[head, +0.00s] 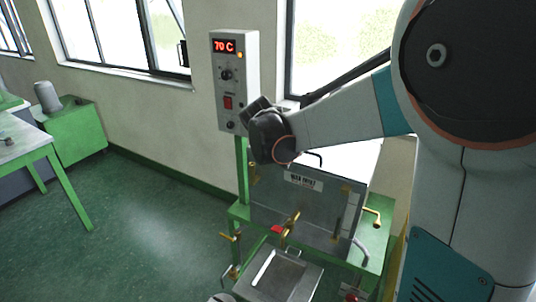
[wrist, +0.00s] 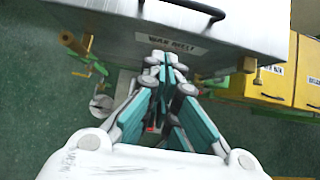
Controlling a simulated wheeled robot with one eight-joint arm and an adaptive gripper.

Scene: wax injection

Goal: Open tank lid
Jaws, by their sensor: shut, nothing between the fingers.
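The wax tank (head: 300,208) is a grey metal box on a green stand, with a white label on its front. Its bright lid (head: 350,160) looks shut, lying flat on top. A dark bar handle (head: 313,155) sits near the lid's front edge, partly hidden by my arm. In the wrist view the lid (wrist: 250,32) and handle (wrist: 197,8) show at the top, above the label (wrist: 172,41). My gripper (wrist: 165,58) is shut and empty, its tips over the label in the picture, apart from the handle. My arm's dark wrist hides the fingers in the head view.
A control box (head: 232,80) reading 70 C stands behind the tank. Brass valves (head: 291,223) and a metal tray (head: 280,277) are at the tank's front. Yellow boxes (wrist: 268,85) stand at right in the wrist view. The green floor (head: 150,220) at left is clear.

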